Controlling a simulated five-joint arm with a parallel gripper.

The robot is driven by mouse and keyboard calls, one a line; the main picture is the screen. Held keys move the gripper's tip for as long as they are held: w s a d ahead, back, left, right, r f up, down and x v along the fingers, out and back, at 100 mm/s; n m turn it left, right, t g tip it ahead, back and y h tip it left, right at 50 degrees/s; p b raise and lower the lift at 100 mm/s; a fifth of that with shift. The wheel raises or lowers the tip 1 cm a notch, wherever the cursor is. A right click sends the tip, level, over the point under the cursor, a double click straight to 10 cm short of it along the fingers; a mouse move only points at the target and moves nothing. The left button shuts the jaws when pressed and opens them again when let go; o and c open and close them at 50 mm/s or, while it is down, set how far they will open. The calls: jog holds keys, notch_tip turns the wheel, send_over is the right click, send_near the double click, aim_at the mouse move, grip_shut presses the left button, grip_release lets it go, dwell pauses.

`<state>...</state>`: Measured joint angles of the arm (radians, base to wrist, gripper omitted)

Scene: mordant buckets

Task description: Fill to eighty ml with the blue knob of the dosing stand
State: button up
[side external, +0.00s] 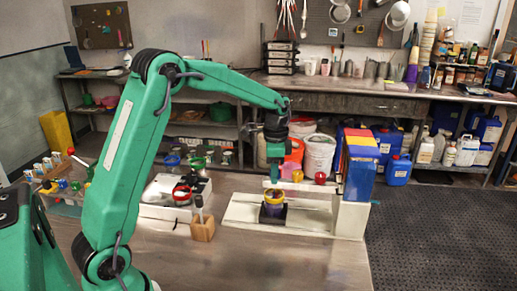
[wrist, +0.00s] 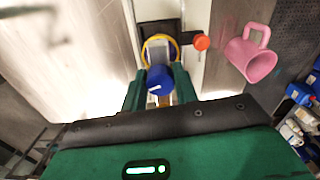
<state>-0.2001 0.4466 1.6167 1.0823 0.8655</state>
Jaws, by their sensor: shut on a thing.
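The blue knob (wrist: 159,80) sits between my green fingers in the wrist view, with a white mark on its face. My gripper (wrist: 160,88) is shut on it; the side view shows my gripper (side external: 275,172) at the dosing stand's arm, hiding the knob. The dosing stand (side external: 350,217) has a white column, a pale base and coloured tanks on top. A yellow-rimmed vessel (side external: 274,197) stands below my gripper on a dark block. Its rim (wrist: 147,48) shows partly behind the knob in the wrist view. The fill level cannot be read.
An orange-red knob (wrist: 201,42) is just right of the blue one. A pink mug (wrist: 250,60) lies further right in the wrist view. A wooden block with a tool (side external: 202,228) stands left of the stand. The front of the bench is clear.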

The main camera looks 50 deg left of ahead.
jog(key=m, duration=0.4)
jog(key=shift+w+d+m, duration=0.15)
jog(key=shift+m, duration=0.15)
jog(key=shift+o, duration=1)
jog(key=m, duration=0.3)
jog(key=shift+m, duration=0.3)
jog(key=o, duration=0.6)
jog(key=shift+c, duration=0.2)
jog(key=shift+r, duration=0.15)
jog(key=shift+r, duration=2.9)
